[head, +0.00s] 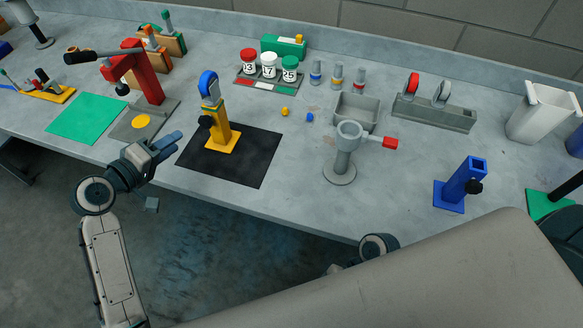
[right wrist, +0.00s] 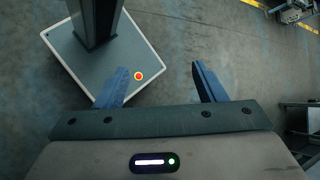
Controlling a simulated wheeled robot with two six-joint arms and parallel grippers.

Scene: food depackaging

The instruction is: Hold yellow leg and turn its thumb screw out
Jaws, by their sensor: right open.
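The yellow leg (head: 223,133) stands upright on its yellow foot, on a black mat (head: 259,161) on the bench. A blue loop-shaped part (head: 208,86) rises from its top. Its dark thumb screw (head: 205,122) sticks out on the left side. My left gripper (head: 177,138) is left of the leg, near the bench's front edge and apart from the leg. Its fingers point toward the mat, and their gap is unclear at this angle. My right gripper (right wrist: 160,78) shows in the right wrist view, open with nothing between its fingers, above the floor.
A red press (head: 148,75) and a green mat (head: 87,118) are to the left. Behind the leg are lidded jars (head: 268,66) and small yellow and blue pieces. A grey post (head: 343,160) with a red-tipped handle and a blue leg (head: 462,185) stand to the right.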

